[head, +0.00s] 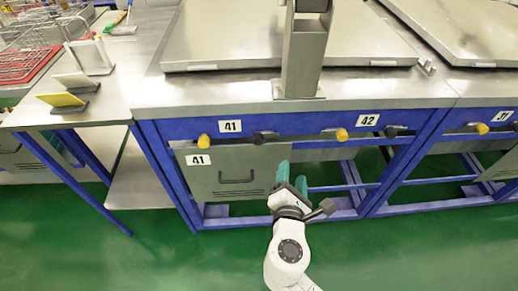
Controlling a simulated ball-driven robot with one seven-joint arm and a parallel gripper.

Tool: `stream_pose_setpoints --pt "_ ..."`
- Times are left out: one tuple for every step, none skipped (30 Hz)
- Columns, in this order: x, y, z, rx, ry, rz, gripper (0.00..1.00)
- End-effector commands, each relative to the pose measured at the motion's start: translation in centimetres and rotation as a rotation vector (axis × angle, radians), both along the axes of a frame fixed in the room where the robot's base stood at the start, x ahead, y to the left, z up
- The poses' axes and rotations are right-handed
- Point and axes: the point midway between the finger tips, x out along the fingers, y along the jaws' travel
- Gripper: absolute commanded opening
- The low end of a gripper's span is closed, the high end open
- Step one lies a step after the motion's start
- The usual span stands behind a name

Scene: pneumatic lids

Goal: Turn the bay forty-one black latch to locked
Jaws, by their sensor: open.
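The black latch (265,137) of bay forty-one sits on the blue front rail, just right of the white 41 label (230,126). It looks like a small dark handle; its exact angle is too small to tell. My gripper (291,176), with teal fingers, is open and appears empty. It is below and slightly right of the latch in the picture, apart from it, in front of the grey panel's right edge.
A yellow knob (204,141) is left of the 41 label. Another yellow knob (341,134) and black latch (395,131) flank the 42 label (369,120). A grey panel (235,180) with a handle hangs below the rail. Green floor in front is clear.

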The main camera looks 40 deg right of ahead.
Motion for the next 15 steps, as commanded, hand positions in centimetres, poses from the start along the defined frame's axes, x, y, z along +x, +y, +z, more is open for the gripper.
stream_pose_setpoints --pt "1.1 1.4 0.0 -0.104 0.039 0.065 0.58" --pt "1.6 2.2 0.2 -0.164 0.062 0.099 0.58" --pt "2.2 3.2 0.3 -0.235 0.089 0.140 0.58" --pt "2.6 3.9 0.3 -0.283 0.107 0.166 0.58" --pt "3.0 4.5 0.4 -0.324 0.123 0.189 0.58" --pt "3.3 5.2 0.4 -0.368 0.138 0.214 0.58" --pt "3.5 5.7 0.4 -0.395 0.149 0.229 0.58" --pt "3.7 6.0 0.4 -0.416 0.158 0.240 0.58" --pt "3.9 6.3 0.5 -0.436 0.165 0.251 0.58" --pt "4.0 6.4 0.5 -0.446 0.168 0.256 0.58" --pt "4.2 6.4 0.5 -0.452 0.170 0.259 0.58" --pt "4.4 6.3 0.6 -0.456 0.171 0.260 0.58" --pt "4.6 6.1 0.6 -0.456 0.171 0.259 0.58" --pt "4.9 5.9 0.6 -0.456 0.171 0.259 0.58" --pt "5.3 5.6 0.6 -0.455 0.171 0.258 0.58"
